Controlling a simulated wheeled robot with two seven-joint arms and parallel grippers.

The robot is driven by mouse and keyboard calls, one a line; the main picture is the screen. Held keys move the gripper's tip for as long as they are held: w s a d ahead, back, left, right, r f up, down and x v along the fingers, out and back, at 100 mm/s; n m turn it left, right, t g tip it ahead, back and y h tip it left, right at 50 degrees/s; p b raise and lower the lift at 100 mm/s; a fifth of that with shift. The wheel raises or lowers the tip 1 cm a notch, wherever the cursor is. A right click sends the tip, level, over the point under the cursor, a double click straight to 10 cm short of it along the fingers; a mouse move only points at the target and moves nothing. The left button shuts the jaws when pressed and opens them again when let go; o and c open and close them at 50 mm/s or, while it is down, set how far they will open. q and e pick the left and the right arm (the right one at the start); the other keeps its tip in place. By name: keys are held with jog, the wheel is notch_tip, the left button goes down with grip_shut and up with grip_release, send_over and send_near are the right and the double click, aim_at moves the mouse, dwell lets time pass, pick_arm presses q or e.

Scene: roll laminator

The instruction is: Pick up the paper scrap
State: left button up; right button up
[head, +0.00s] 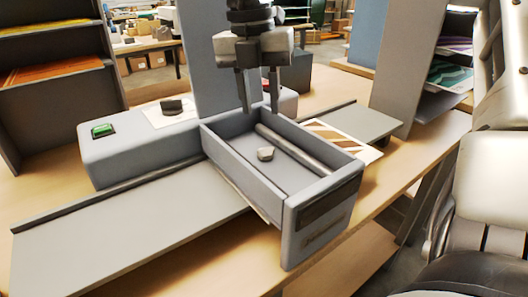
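The paper scrap (265,153) is a small pale crumpled lump on the floor of the open drawer (322,188). It lies beside a long grey roller (295,150) that runs across the drawer. My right gripper (260,108) points down above the back part of the drawer, up and behind the scrap in the picture. Its two fingers are apart with nothing between them. The scrap is in plain view and untouched. My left gripper is not in view.
The grey laminator (140,146) has a green button (103,130) and a dark knob (171,107). A flat grey tray (120,235) extends left, and a striped sheet (340,142) lies right of the drawer. Shelves stand at both sides. The drawer walls surround the scrap.

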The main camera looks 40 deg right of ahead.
aim_at(265, 149)
jog(key=f, duration=0.5)
jog(key=s+f, duration=0.1)
jog(key=f, duration=0.2)
jog(key=shift+d+f+p, duration=0.1)
jog(key=shift+f+p, duration=0.05)
jog(key=shift+p, duration=0.25)
jog(key=c, duration=0.6)
